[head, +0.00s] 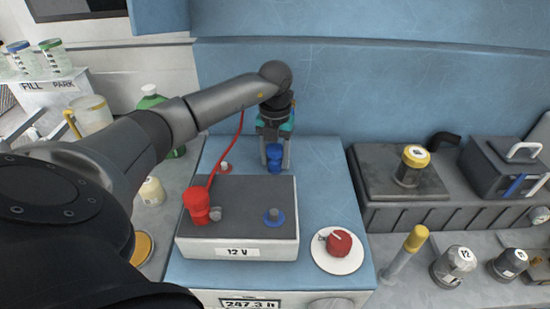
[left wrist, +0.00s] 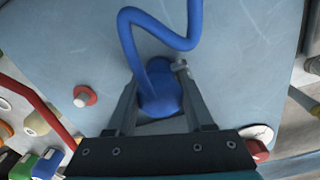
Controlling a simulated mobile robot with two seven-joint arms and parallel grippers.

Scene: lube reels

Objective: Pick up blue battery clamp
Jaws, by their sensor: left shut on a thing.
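The blue battery clamp (head: 274,158) is at the back of the blue cabinet top, behind the 12 V battery box (head: 237,250). My left gripper (head: 273,150) reaches down over it from behind, with its fingers on either side. In the left wrist view my left gripper (left wrist: 160,110) is shut on the blue clamp (left wrist: 160,90), and a blue cable runs up from the clamp. The clamp's lower end is hidden, so I cannot tell whether it touches the cabinet top. My right gripper is not in view.
A red clamp (head: 198,204) with a red cable sits on the battery's left side, beside a grey post. A red-ringed stud (head: 225,168) stands behind the battery.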

